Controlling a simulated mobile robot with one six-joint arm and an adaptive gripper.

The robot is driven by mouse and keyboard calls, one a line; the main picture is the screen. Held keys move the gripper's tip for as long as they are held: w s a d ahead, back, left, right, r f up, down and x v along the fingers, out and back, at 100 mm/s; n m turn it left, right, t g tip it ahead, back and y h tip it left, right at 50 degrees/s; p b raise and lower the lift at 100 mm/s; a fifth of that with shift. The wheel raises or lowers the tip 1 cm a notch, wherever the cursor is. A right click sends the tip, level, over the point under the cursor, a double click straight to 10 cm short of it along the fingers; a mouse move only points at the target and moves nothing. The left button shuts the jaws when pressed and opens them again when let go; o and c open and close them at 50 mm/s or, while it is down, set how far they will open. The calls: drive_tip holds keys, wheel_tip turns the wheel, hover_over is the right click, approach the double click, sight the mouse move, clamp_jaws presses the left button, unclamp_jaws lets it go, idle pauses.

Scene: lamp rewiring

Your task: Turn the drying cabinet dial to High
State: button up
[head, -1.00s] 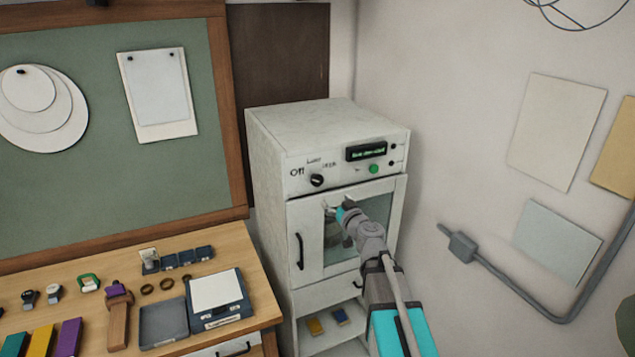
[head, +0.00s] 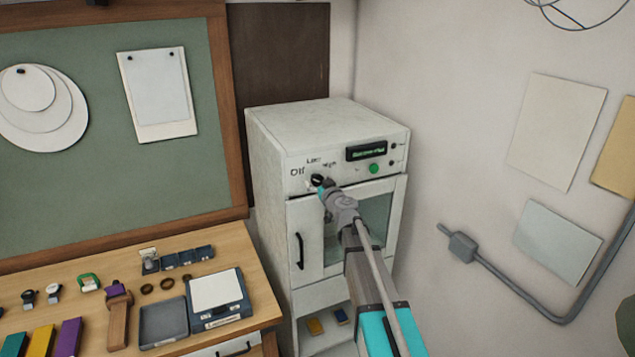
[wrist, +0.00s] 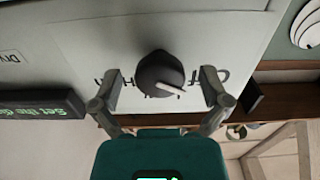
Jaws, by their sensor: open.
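The drying cabinet (head: 270,165) is a pale box with a glass door and a control panel on top. Its black dial (head: 317,180) sits on the panel among the Off, Low and High labels. In the wrist view the dial (wrist: 158,70) shows a white pointer line aimed right and slightly down, toward the Off side. My gripper (head: 326,189) is at the panel in front of the dial, partly covering it. In the wrist view my gripper (wrist: 159,78) is open, one finger on each side of the dial, with visible gaps on both sides.
A green button (head: 374,169) and a lit display (head: 366,150) are right of the dial. The door with its black handle (head: 300,251) is shut below. The workbench (head: 230,258) with small parts and trays stands at left.

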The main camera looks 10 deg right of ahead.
drive_tip(key=shift+w, duration=0.35)
drive_tip(key=c, duration=1.1)
drive_tip(key=shift+c, duration=0.2)
